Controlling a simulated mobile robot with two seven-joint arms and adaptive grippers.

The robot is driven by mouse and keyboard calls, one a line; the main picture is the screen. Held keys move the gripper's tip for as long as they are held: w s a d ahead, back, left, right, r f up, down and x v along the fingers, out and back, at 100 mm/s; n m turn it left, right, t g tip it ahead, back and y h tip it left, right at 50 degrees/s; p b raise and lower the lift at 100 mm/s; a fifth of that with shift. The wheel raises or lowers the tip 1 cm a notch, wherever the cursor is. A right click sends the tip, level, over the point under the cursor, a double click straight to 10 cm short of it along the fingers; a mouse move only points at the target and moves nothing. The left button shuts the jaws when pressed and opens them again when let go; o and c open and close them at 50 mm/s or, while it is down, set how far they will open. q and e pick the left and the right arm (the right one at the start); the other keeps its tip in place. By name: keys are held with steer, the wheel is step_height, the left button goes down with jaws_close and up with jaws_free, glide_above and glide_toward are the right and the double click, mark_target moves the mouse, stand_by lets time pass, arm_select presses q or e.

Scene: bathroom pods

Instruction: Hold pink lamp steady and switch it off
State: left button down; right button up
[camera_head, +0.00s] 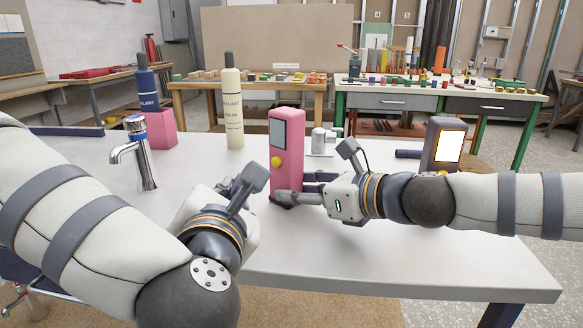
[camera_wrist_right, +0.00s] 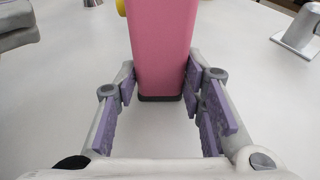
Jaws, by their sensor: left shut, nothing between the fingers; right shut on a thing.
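The pink lamp (camera_head: 287,155) stands upright on the white table, with a dark grey panel near its top and a yellow button (camera_head: 277,162) on its side. The panel looks unlit. My right gripper (camera_head: 297,190) is shut on the lamp's lower body from the right. In the right wrist view the lamp (camera_wrist_right: 160,45) stands between the purple-padded fingers, its dark base on the table. My left gripper (camera_head: 240,185) is shut and empty, just left of the lamp and apart from it; its fingertips are partly hidden by its own links.
A purple lamp with a bright white panel (camera_head: 447,148) stands behind my right arm. A small metal fixture (camera_head: 320,143) is behind the lamp. The front table is clear.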

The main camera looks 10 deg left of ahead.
arm_select(q)
steer(key=shift+s, duration=0.1)
arm_select(e)
steer(key=shift+f, duration=0.1)
steer(key=o, duration=1.1)
steer(key=shift+c, duration=0.2)
